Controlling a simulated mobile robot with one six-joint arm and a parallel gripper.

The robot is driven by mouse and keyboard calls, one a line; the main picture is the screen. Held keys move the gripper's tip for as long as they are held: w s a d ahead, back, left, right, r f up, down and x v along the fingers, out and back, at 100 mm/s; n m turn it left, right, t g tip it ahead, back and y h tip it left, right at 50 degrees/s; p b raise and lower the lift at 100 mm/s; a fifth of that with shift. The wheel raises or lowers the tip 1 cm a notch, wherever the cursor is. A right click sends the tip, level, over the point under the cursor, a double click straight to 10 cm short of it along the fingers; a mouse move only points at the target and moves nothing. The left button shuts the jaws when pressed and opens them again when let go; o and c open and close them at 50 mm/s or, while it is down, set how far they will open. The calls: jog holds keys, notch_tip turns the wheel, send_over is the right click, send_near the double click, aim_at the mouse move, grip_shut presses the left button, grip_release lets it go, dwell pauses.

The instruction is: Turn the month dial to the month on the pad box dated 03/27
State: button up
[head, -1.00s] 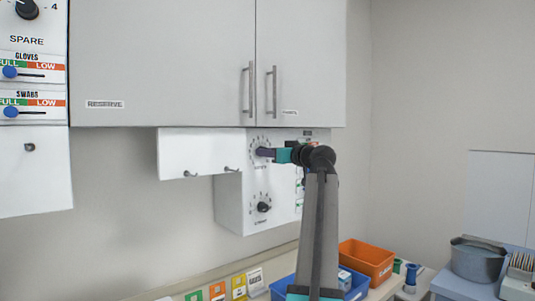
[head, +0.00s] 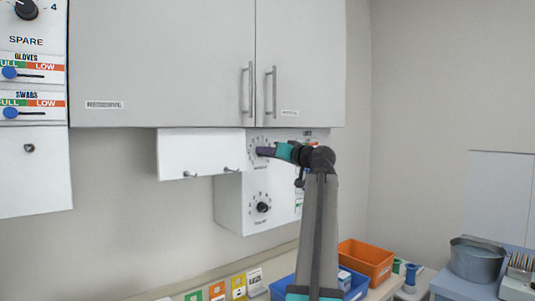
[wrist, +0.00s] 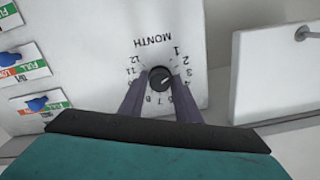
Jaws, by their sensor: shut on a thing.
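The month dial (wrist: 160,78) is a dark round knob on a white panel, ringed by numbers, with MONTH upside down in the wrist view. My gripper (wrist: 161,88) has its purple fingers on both sides of the knob and is shut on it. A pale mark on the knob seems to point toward the 2 and 3 side, but I cannot read it surely. In the head view my gripper (head: 262,152) meets the panel at the upper dial and hides most of the knob.
A second dial (head: 263,207) is below on the same panel. A white board with hooks (head: 200,155) is left of the dial, and cabinet doors (head: 290,75) are above. Blue sliders (wrist: 36,104) are on the panel's side. An orange bin (head: 366,262) stands on the counter.

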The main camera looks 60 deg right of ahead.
jog(key=m+p, duration=0.1)
jog(key=m, duration=0.4)
jog(key=shift+m+p, duration=0.35)
jog(key=shift+m, duration=0.05)
jog(key=o, duration=1)
jog(key=shift+o, duration=0.2)
jog(key=b+v, duration=0.2)
jog(key=v, duration=1.1)
jog(key=shift+s+a, duration=0.2)
jog(key=shift+s, duration=0.15)
